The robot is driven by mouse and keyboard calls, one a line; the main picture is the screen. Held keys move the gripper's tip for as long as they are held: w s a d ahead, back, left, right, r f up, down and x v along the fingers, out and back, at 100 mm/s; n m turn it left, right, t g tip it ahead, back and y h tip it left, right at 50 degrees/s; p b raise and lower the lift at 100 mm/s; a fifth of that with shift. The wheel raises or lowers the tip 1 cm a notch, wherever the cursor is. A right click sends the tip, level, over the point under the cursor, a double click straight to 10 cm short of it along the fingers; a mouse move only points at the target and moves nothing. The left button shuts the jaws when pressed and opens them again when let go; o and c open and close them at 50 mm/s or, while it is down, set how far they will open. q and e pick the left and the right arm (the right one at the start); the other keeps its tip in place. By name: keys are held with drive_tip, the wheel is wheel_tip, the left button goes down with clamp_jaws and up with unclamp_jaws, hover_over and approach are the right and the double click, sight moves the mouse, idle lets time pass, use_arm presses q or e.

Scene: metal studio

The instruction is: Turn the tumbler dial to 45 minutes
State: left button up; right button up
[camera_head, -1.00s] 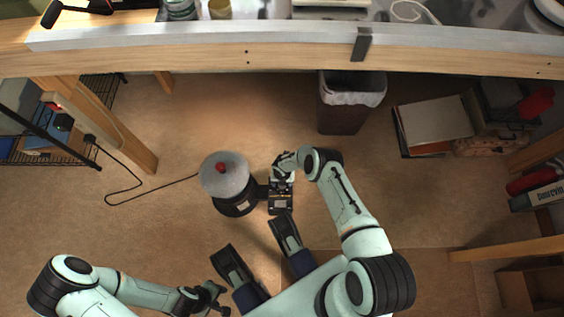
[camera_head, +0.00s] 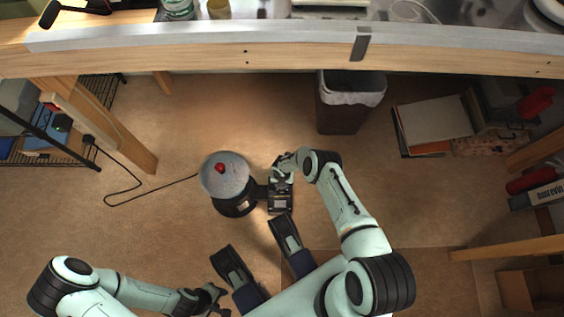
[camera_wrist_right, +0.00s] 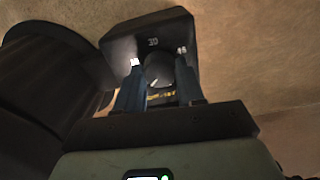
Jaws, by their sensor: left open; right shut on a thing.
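The tumbler (camera_head: 237,207) stands on the floor, a black drum with a grey round top (camera_head: 222,181) and a red knob. Its dark control box (camera_head: 280,208) is at its right. In the right wrist view, the round black dial (camera_wrist_right: 158,69) with a pale pointer mark sits on the face of this box. My right gripper (camera_head: 281,174) is at the box; in the wrist view its two fingers (camera_wrist_right: 160,72) are closed on both sides of the dial. My left gripper (camera_head: 218,297) is open and empty at the lower left, away from the tumbler.
A workbench edge (camera_head: 300,55) spans the top. A waste bin (camera_head: 340,118) stands beneath it. A black cord (camera_head: 140,192) runs left from the tumbler towards a wooden post. Books and boxes (camera_head: 433,122) lie at the right. Floor left of the tumbler is mostly clear.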

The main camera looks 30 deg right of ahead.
drive_tip(key=m, duration=0.4)
drive_tip(key=shift+m, duration=0.4)
drive_tip(key=m, duration=1)
drive_tip(key=shift+m, duration=0.4)
drive_tip(key=m, duration=0.4)
drive_tip(key=shift+m, duration=0.3)
drive_tip(key=m, duration=0.4)
drive_tip(key=shift+m, duration=0.3)
drive_tip(key=m, duration=1)
drive_tip(key=shift+m, duration=2.2)
